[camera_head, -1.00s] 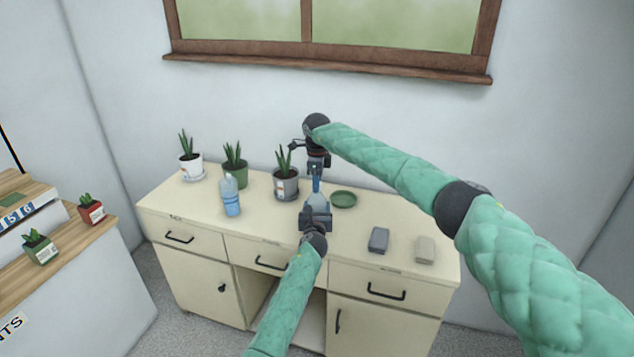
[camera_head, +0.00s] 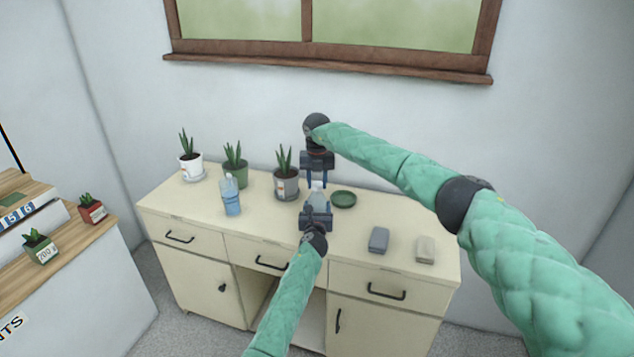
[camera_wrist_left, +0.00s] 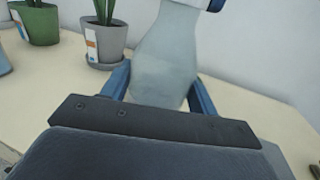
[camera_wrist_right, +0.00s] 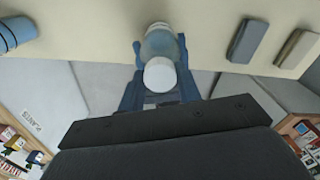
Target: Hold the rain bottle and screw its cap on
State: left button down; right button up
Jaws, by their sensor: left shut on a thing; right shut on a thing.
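The rain bottle (camera_head: 317,200), pale and blue-grey, stands upright over the cabinet top. It also shows in the left wrist view (camera_wrist_left: 165,62). My left gripper (camera_head: 316,212) is shut on its body from the front, with blue fingers on both sides. The white cap (camera_wrist_right: 160,75) is at the bottle's mouth, in line with the neck. My right gripper (camera_head: 317,182) comes down from above and is shut on the cap, one finger on each side. The thread and how far the cap is seated are hidden.
A blue bottle (camera_head: 231,197) stands to the left. Potted plants, including a grey pot (camera_head: 286,186), stand behind. A green dish (camera_head: 344,199) lies right of the rain bottle. A dark block (camera_head: 379,240) and a beige block (camera_head: 425,250) lie farther right.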

jog(key=m, duration=0.5)
jog(key=o, duration=1.1)
jog(key=shift+r, duration=2.2)
jog(key=shift+a, duration=0.1)
jog(key=shift+c, duration=0.6)
